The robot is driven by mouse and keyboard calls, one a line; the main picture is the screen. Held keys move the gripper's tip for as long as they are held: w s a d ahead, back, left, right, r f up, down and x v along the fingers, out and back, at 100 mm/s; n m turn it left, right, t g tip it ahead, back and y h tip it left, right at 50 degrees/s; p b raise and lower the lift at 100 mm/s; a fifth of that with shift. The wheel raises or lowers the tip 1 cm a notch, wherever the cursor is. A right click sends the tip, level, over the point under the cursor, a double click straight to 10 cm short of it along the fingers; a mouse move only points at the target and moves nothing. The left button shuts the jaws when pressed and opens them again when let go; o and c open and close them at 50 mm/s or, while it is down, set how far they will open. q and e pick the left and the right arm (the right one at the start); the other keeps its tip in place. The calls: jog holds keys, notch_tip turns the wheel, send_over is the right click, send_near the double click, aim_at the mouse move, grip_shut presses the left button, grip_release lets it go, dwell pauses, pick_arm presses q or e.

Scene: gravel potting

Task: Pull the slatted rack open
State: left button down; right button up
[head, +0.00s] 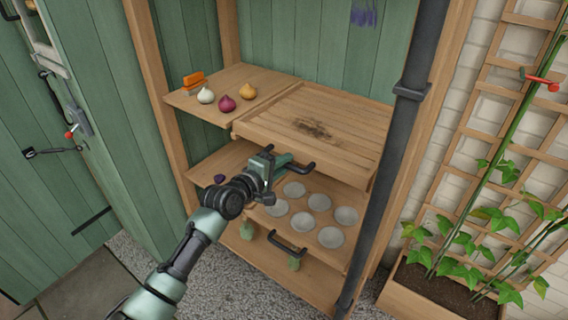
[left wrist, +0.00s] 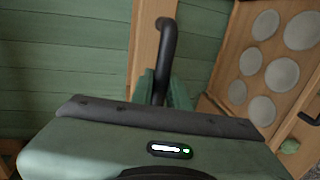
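The slatted rack (head: 345,150) is a wooden slatted shelf with a dark soil smudge, at the right of the shelf unit in the head view. Its black bar handle (head: 302,165) is on its front edge and also shows upright in the left wrist view (left wrist: 167,45). My left gripper (head: 276,162) is at the left part of this handle. In the left wrist view the bar runs between its two green fingers (left wrist: 160,92), which lie close against both sides. The exact contact is partly hidden by the gripper body. My right gripper is not in view.
Below the rack, a wooden tray (head: 253,212) with several pale discs has its own black handle (head: 288,246). Bulbs and an orange-brown brush (head: 194,80) sit on the left shelf. A dark pipe (head: 395,140) and a planted trellis box (head: 400,295) stand at the right. Gravel floor lies in front.

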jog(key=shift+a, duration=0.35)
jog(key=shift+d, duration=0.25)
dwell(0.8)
